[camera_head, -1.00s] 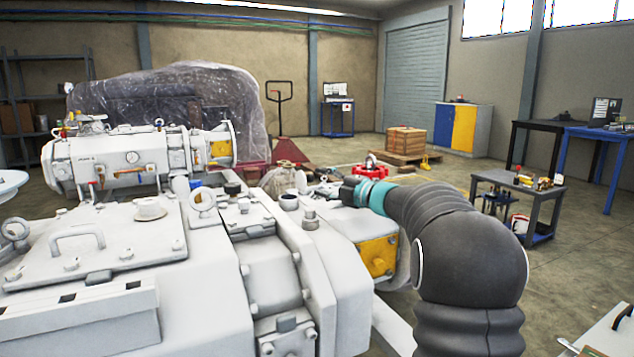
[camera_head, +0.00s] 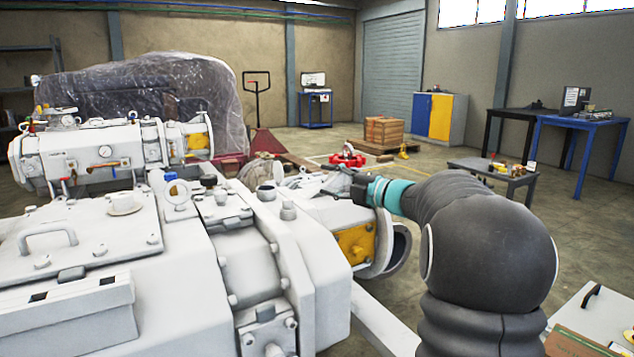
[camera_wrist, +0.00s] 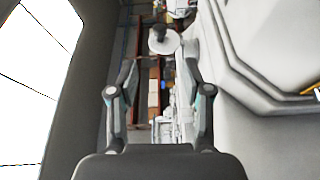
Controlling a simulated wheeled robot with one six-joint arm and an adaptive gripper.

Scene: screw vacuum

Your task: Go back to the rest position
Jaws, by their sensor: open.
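My gripper (camera_head: 350,187) is at the end of my dark arm, past its teal ring, over the right part of the big white screw vacuum machine (camera_head: 190,290). In the head view it is small and partly overlaps the machine's far side, so I cannot tell whether it touches. In the wrist view my gripper (camera_wrist: 158,80) has its two fingers spread well apart. Nothing is held between them. A round pale part with a dark knob (camera_wrist: 162,38) shows beyond the fingertips, at a distance I cannot judge.
A yellow panel (camera_head: 355,243) and a round flange (camera_head: 398,248) are on the machine's right side. A white tabletop (camera_head: 600,315) stands at lower right. A grey low table (camera_head: 490,172), a wooden crate (camera_head: 384,131) and a blue table (camera_head: 580,121) stand farther back. Open floor lies between.

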